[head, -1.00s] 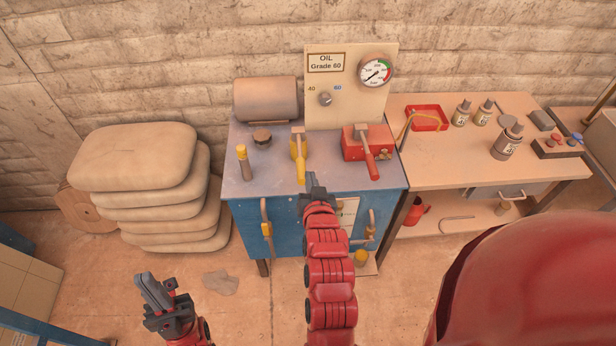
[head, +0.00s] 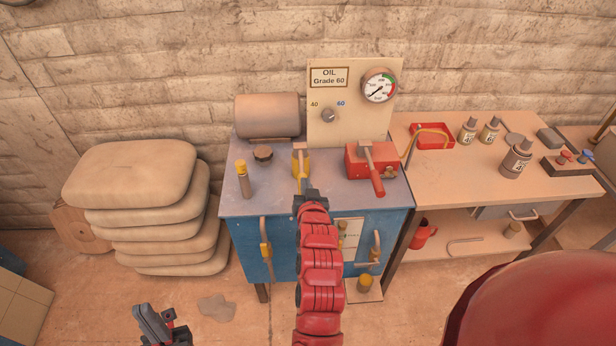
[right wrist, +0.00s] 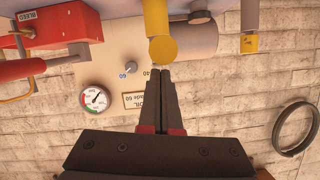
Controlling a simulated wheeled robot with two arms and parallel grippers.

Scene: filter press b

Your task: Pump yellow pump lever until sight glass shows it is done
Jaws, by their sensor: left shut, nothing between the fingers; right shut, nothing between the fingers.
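The yellow pump lever (head: 303,170) stands at the top of the blue cabinet (head: 240,205), between a dark cap and a red block. My right gripper (head: 307,194) is shut and empty at the lever's near end. In the right wrist view, its fingertips (right wrist: 164,74) are just below the lever's round yellow end (right wrist: 163,49); I cannot tell if they touch. My left gripper (head: 152,322) is shut and empty, low at the left, away from the cabinet. A yellow-topped cylinder (head: 243,180) stands at the cabinet's left; I cannot make out a sight glass.
The red block with a red-handled lever (head: 374,165) is right of the yellow lever. Behind are a panel with a gauge (head: 379,86) and a motor drum (head: 267,116). Stacked sacks (head: 140,180) stand left; a bench (head: 470,165) with bottles stands right.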

